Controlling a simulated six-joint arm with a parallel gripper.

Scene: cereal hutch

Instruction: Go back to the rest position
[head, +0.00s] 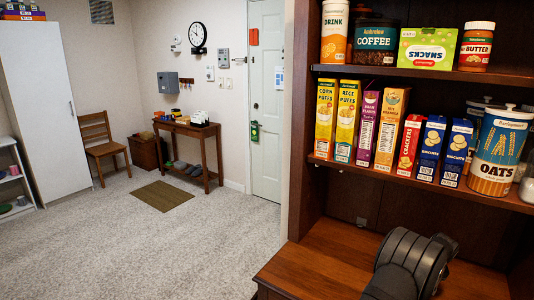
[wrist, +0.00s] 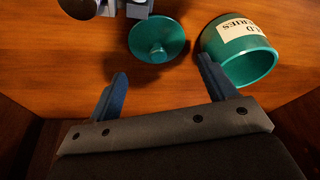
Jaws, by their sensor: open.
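My gripper (wrist: 160,85) shows in the wrist view with its two blue fingers wide apart and nothing between them. Beyond the fingertips, a round green lid with a knob (wrist: 158,40) lies on the brown wooden surface (wrist: 60,75). A green canister (wrist: 245,50) with a cream label, partly readable, is to the right of the lid, close to the right fingertip. I cannot tell whether they touch. In the head view a dark arm link of mine (head: 408,262) is over the hutch counter (head: 320,265); the gripper itself is out of that view.
Upper hutch shelves hold cereal boxes (head: 345,120), blue biscuit boxes (head: 430,148), an oats canister (head: 497,150) and a coffee jar (head: 376,40). A grey object (wrist: 135,8) is at the wrist view's top edge. The counter's left part is bare.

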